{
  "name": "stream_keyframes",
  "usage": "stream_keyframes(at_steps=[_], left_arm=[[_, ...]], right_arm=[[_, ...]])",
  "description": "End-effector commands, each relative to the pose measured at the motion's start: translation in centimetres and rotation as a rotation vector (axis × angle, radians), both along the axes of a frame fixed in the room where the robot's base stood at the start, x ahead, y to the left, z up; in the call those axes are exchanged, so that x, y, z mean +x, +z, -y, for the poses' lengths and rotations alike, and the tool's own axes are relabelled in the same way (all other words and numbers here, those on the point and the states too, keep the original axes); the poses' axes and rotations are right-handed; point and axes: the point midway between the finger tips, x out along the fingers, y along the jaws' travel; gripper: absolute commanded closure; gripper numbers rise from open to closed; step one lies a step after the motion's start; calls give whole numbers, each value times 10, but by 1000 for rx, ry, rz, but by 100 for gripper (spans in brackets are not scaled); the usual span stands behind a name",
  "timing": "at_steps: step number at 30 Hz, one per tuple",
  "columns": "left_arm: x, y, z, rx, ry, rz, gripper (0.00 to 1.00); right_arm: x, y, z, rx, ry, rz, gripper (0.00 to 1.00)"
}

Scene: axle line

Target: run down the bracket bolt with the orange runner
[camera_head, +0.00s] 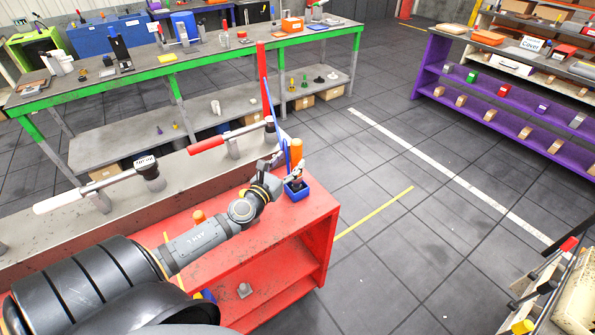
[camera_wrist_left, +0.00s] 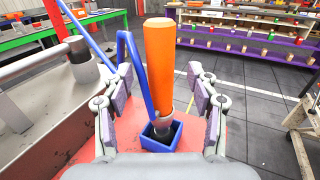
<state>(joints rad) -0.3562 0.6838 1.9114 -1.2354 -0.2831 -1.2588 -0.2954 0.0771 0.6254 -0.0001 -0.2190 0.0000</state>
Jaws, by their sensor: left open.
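The orange runner (camera_head: 296,150) stands upright in a small blue holder (camera_head: 297,192) at the far corner of the red cart. In the left wrist view the runner (camera_wrist_left: 159,62) has a tall orange body with a grey lower end inside the blue holder (camera_wrist_left: 160,137). My left gripper (camera_head: 285,172) is at the runner. In the left wrist view its two fingers (camera_wrist_left: 160,100) stand apart, one on each side of the runner, with gaps visible. The bracket bolt cannot be made out. My right gripper does not show.
The red cart (camera_head: 262,262) has an open lower shelf. Behind it a grey beam carries a white-handled tool (camera_head: 88,190) and a red-handled tool (camera_head: 207,145).

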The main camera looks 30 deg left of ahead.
Motion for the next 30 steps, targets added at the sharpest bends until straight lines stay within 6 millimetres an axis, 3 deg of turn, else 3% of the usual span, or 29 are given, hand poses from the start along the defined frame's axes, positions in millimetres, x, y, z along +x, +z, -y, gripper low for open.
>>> stream_keyframes(at_steps=[1,4,10,13,18,30], left_arm=[[2,2,0,-1,2,1,41],[17,10,-1,-6,3,3,41],[47,8,-2,-2,2,2,41],[52,7,-2,-2,1,0,41],[52,6,-2,-1,0,0,41],[51,6,-2,-1,1,0,94]], right_arm=[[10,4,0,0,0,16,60],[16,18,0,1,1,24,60],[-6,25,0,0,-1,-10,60],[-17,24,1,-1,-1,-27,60],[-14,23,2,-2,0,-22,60],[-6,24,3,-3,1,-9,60]])
